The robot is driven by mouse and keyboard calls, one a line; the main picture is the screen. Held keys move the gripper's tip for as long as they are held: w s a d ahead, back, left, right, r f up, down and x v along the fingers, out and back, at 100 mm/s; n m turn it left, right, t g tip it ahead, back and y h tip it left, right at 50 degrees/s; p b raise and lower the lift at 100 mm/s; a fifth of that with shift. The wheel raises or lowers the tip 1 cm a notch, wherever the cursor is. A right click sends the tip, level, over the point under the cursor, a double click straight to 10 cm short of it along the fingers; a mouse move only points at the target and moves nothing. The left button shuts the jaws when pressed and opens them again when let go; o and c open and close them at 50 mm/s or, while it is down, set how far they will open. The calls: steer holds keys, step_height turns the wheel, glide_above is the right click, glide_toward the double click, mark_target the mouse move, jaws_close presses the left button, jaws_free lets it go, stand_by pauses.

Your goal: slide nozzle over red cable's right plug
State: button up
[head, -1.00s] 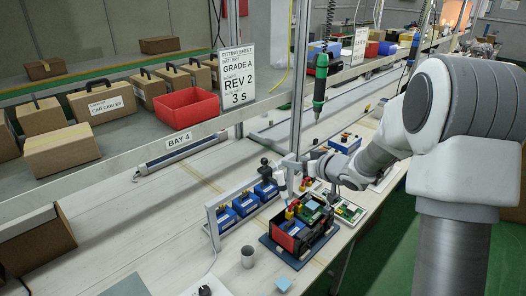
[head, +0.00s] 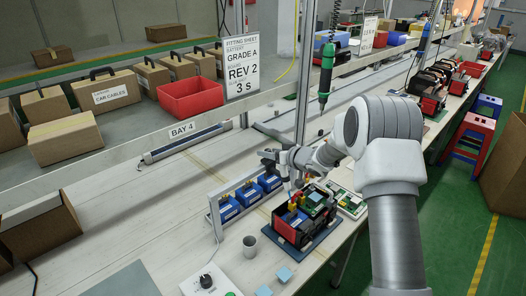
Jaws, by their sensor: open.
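A black and red open unit (head: 288,233) sits on a dark blue mat (head: 318,240) at the front of the bench. A green board (head: 317,200) and small yellow and red parts (head: 292,208) show on top of it. I cannot make out the red cable, its right plug or the nozzle at this size. My gripper (head: 267,158) is open, above and behind the unit, near the top of the rack of blue cells. The fingers are small and dark, and I see nothing between them.
A light rack with blue cells (head: 229,208) stands left of the unit. A grey cup (head: 249,246), a white box with a black knob (head: 206,281) and blue notes (head: 285,274) lie nearby. A green and black hanging tool (head: 326,70) is behind my arm.

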steer(key=shift+x, duration=2.35)
steer(key=shift+c, duration=0.2)
jaws_close()
steer(key=shift+d, duration=0.1)
